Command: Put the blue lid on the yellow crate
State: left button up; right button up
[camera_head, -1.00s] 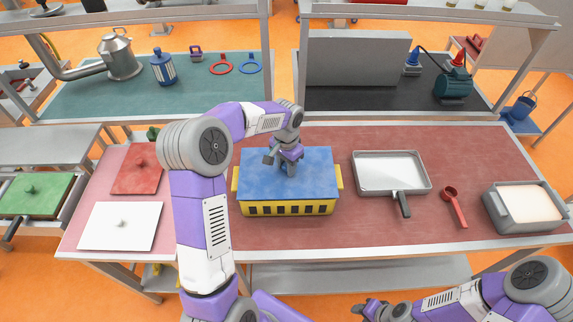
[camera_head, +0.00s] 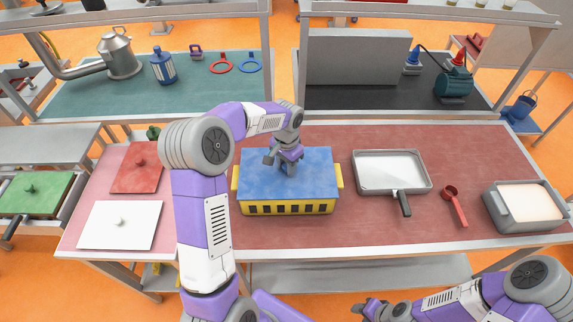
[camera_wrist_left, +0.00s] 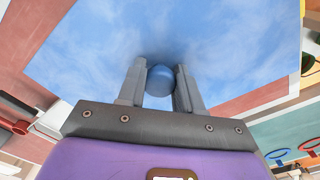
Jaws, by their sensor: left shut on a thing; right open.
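The blue lid (camera_head: 312,177) lies over the top of the yellow crate (camera_head: 288,208) on the red table. The crate's slotted front wall and its side handles show below and beside the lid. My left gripper (camera_head: 289,168) points down at the middle of the lid. In the left wrist view its fingers (camera_wrist_left: 160,85) are shut on the lid's round blue knob (camera_wrist_left: 160,78), and the lid (camera_wrist_left: 100,45) fills most of the view. My right gripper (camera_head: 372,309) is open and empty, low in front of the table. Whether the lid is fully seated is hard to tell.
A red lid (camera_head: 137,172) and a white lid (camera_head: 121,224) lie left of the crate. A grey pan (camera_head: 391,170), a red ladle (camera_head: 454,205) and a grey container (camera_head: 524,205) stand to the right. A green lid (camera_head: 38,193) lies at the far left.

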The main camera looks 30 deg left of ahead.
pick_arm(q)
jog(key=o, duration=1.6)
jog(key=shift+o, duration=0.2)
jog(key=shift+r+p, duration=2.75)
jog(key=shift+r, duration=0.8)
grip_shut()
